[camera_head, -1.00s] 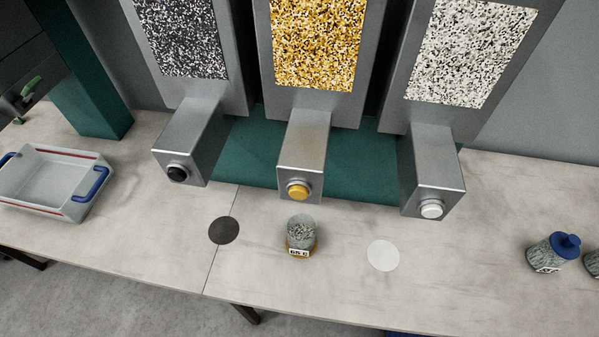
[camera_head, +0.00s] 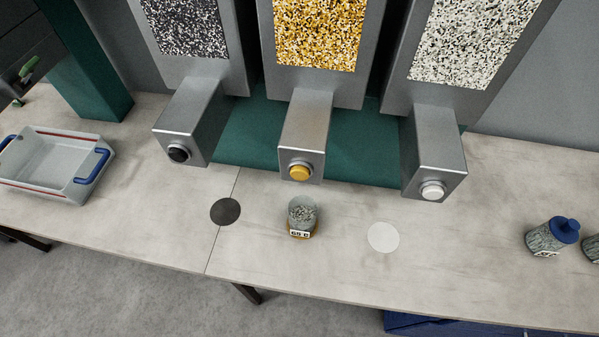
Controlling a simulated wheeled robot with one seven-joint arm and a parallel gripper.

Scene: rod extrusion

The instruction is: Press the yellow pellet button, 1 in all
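The yellow button (camera_head: 300,172) is on the front face of the middle grey dispenser (camera_head: 304,135), below a window of yellow and white pellets (camera_head: 318,32). An open glass jar (camera_head: 302,216) with a label stands on the table below and in front of the yellow button. It holds speckled pellets. A black button (camera_head: 179,154) is on the left dispenser and a white button (camera_head: 432,190) on the right one. My gripper does not show in this view.
A clear tray with blue handles (camera_head: 52,165) stands at the left. A dark disc (camera_head: 225,212) and a white disc (camera_head: 383,237) flank the jar. A jar with a blue lid (camera_head: 553,237) stands at the right, with another partly cut off beside it. The table front is clear.

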